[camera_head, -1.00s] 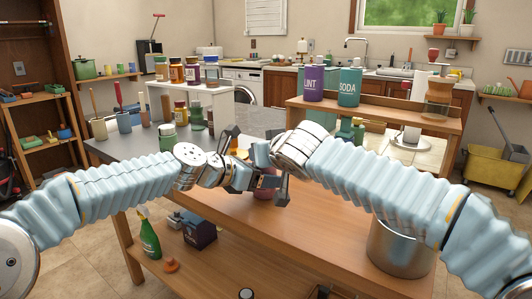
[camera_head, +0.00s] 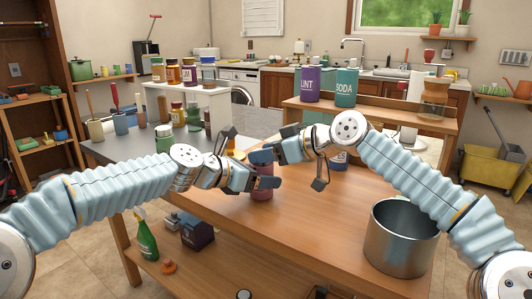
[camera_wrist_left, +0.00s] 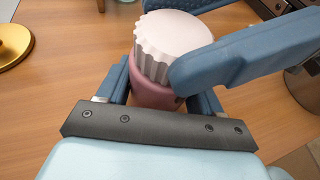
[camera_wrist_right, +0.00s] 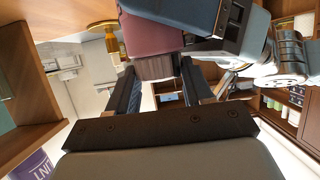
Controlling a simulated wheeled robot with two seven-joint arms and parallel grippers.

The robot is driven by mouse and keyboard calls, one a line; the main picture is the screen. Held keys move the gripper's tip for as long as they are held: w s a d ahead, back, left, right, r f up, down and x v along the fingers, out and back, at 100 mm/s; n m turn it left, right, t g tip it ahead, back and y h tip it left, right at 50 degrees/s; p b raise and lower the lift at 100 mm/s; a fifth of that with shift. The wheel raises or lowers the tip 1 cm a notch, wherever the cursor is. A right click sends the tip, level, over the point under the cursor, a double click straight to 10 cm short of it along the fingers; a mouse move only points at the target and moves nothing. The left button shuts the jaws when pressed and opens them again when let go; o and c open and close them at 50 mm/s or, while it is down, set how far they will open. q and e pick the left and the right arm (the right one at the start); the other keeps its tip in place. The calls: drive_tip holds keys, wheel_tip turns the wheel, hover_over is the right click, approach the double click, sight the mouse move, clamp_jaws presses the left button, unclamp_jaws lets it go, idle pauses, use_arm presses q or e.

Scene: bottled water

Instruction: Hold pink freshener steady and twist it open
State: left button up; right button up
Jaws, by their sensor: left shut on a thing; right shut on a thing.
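The pink freshener (camera_head: 263,191) stands upright on the wooden table's front part, between my two grippers. My left gripper (camera_head: 264,183) is shut around its pink body, and the left wrist view shows that body (camera_wrist_left: 150,95) between the blue fingers. Its pale ridged cap (camera_wrist_left: 172,42) is seated on top. My right gripper (camera_head: 262,157) is shut on the cap from above right; the right wrist view shows the cap (camera_wrist_right: 154,68) between its fingers, with the pink body (camera_wrist_right: 150,36) beyond. In the head view the cap is mostly hidden by the grippers.
A large metal pot (camera_head: 400,237) stands at the table's right. A blue-labelled jar (camera_head: 340,161) is partly hidden behind my right gripper. Purple (camera_head: 311,84) and teal (camera_head: 346,87) canisters stand on the raised shelf behind. A gold round base (camera_wrist_left: 14,32) is near the freshener. The front tabletop is clear.

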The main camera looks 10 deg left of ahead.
drive_tip(key=shift+g, duration=0.3)
drive_tip(key=o, duration=0.8)
drive_tip(key=v, duration=1.2)
drive_tip(key=shift+f, duration=0.15)
